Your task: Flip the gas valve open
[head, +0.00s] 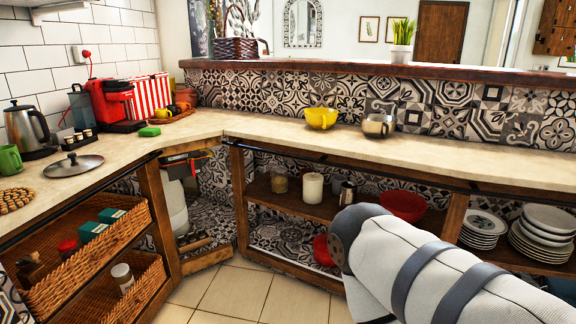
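A pale gas cylinder (177,208) stands upright in the open corner compartment under the counter. On its top is a dark fitting (179,171), with an orange-red strip (188,157) close above it under the counter edge. The valve's handle is too small to make out, so I cannot tell which way it is turned. My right arm fills the lower right of the head view, well apart from the cylinder. Its gripper is not visible. My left arm and gripper are not in view.
Wooden posts (240,200) frame the corner compartment. Wicker drawers (90,250) stick out at the left. Shelves at the right hold a white canister (313,187), a red bowl (403,205) and stacked plates (545,230). The tiled floor (235,293) in front is clear.

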